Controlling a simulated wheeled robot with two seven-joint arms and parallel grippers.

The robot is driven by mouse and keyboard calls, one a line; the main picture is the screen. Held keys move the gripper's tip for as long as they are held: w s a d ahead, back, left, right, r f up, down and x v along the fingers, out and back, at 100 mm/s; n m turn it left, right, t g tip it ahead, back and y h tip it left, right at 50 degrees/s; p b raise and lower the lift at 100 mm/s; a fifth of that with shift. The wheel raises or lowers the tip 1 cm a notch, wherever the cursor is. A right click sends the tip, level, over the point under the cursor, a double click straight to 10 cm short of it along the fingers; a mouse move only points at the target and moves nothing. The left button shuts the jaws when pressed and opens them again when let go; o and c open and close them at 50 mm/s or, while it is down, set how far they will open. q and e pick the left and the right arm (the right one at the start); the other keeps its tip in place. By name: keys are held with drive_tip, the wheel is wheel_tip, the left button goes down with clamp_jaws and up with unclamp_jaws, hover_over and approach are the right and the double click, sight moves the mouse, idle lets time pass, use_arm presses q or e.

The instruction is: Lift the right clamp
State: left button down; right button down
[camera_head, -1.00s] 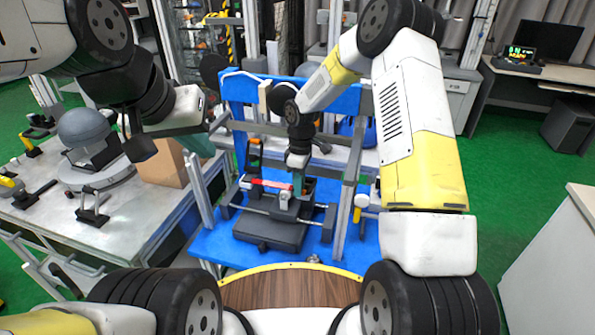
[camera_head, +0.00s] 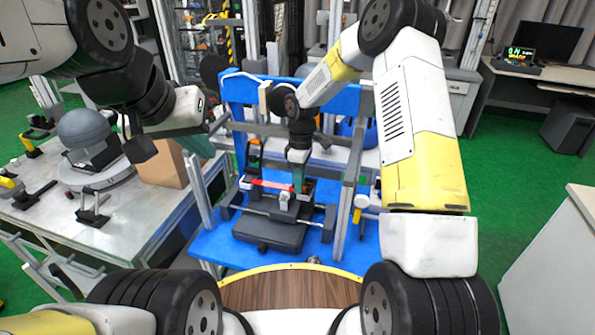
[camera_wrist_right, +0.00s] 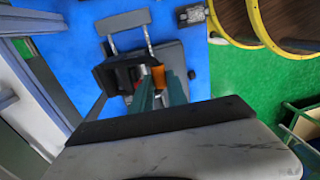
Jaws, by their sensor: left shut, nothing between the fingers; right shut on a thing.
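The drop tower's dark carriage (camera_head: 268,232) sits low between grey uprights on the blue base. A left clamp (camera_head: 254,152), black with orange, stands upright on its left side. My right gripper (camera_head: 299,178) points down at the carriage's right side and is shut on the right clamp, which is mostly hidden behind it. In the right wrist view, the teal fingers (camera_wrist_right: 160,92) close around a part beside a dark block, with some orange (camera_wrist_right: 158,76) showing. My left gripper (camera_head: 203,145) is shut and empty, beside the left upright, away from the carriage.
A red bar (camera_head: 271,184) lies across the carriage beside my right gripper. Grey uprights (camera_head: 350,185) flank it closely. A worktable (camera_head: 130,225) with a cardboard box (camera_head: 162,165) and a grey dome device (camera_head: 85,130) stands to the left.

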drive_tip(key=shift+w+d+r, duration=0.25)
drive_tip(key=shift+w+r, duration=0.35)
drive_tip(key=shift+w, duration=0.05)
drive_tip(key=shift+w+d+r, duration=0.25)
drive_tip(key=shift+w+r, duration=0.3)
drive_tip(key=shift+w, duration=0.05)
drive_tip(key=shift+w+d+r, duration=0.2)
drive_tip(key=shift+w, duration=0.25)
drive_tip(key=shift+w+d+r, duration=0.15)
drive_tip(key=shift+w+d, duration=0.05)
drive_tip(key=shift+w, duration=0.2)
drive_tip(key=c, duration=1.3)
unclamp_jaws()
drive_tip(key=shift+a, duration=0.1)
drive_tip(key=shift+r, duration=0.3)
wheel_tip(320, 180, up, 7)
drive_tip(key=shift+w, duration=0.35)
